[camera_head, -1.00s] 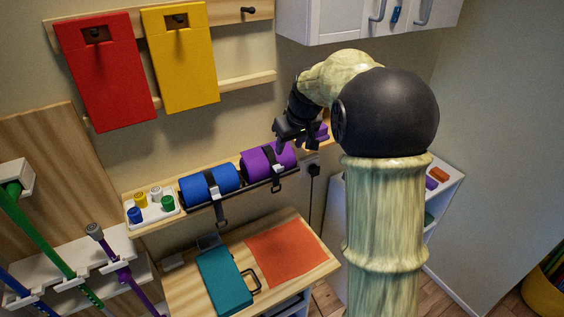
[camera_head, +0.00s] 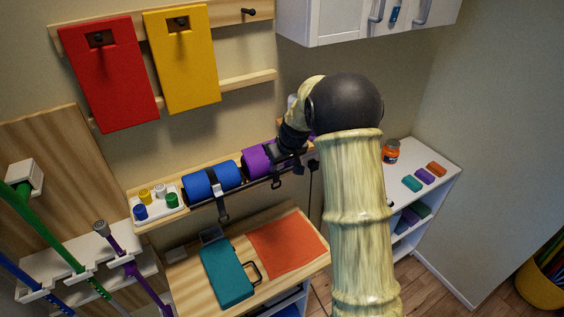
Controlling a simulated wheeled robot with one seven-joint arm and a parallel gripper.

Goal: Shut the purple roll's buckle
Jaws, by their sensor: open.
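The purple roll (camera_head: 256,160) lies on the wall shelf, to the right of the blue roll (camera_head: 204,183). A dark strap runs around the purple roll, and a strap end hangs below it near the shelf's front edge. My gripper (camera_head: 279,156) is at the right part of the purple roll, close to its strap, and is open. My gripper and arm cover the right end of the roll. The buckle is hidden behind my gripper, so its state cannot be seen. I cannot tell whether the fingers touch the strap or the roll.
A white tray (camera_head: 157,213) with small coloured-topped pots stands on the shelf's left end. Below, a wooden top holds a teal case (camera_head: 228,274) and an orange sheet (camera_head: 286,246). At right, a white cabinet (camera_head: 442,182) carries an orange jar (camera_head: 391,152) and small coloured blocks.

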